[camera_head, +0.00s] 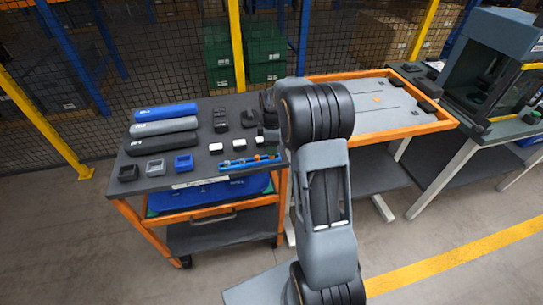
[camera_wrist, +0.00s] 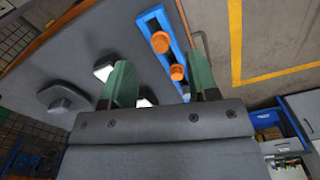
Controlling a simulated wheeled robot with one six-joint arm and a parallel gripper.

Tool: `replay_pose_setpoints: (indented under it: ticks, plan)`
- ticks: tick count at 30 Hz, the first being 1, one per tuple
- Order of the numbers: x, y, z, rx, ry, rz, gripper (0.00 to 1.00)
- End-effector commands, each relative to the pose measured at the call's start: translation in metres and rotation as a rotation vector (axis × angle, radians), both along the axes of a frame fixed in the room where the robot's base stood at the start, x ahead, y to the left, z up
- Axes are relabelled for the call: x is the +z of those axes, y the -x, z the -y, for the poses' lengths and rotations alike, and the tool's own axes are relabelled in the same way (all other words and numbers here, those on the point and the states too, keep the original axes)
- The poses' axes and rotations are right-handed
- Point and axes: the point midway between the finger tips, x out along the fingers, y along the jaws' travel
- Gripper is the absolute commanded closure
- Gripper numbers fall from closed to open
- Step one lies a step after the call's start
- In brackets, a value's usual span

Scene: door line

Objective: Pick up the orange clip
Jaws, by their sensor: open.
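Two round orange clips show in the wrist view, one farther up (camera_wrist: 160,42) and one nearer the jaws (camera_wrist: 177,72). Both sit in a long blue rail (camera_wrist: 152,20), with darker pieces farther down it. In the head view the blue rail (camera_head: 236,166) lies along the front right edge of the cart top, its orange pieces very small. My gripper (camera_wrist: 160,62) is open, its two green fingers apart, with nothing seen held. The nearer orange clip appears between the fingers, closer to the right one; the height gap cannot be told. My arm hides the gripper in the head view.
An orange-framed table (camera_head: 375,105) stands to the right. A mesh fence runs behind. The floor in front is clear.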

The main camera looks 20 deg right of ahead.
Motion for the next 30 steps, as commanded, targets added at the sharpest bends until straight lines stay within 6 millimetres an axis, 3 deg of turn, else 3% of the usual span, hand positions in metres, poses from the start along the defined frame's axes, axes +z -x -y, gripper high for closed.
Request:
replay_pose_setpoints:
  ticks: [9, 18, 30]
  plan:
    - [-0.037, 0.001, -0.002, 0.0, 0.0, -0.003, 0.46]
    - [-0.041, 0.0, -0.001, 0.0, 0.0, 0.0, 0.46]
    - [-0.041, 0.0, -0.001, 0.0, 0.0, 0.0, 0.83]
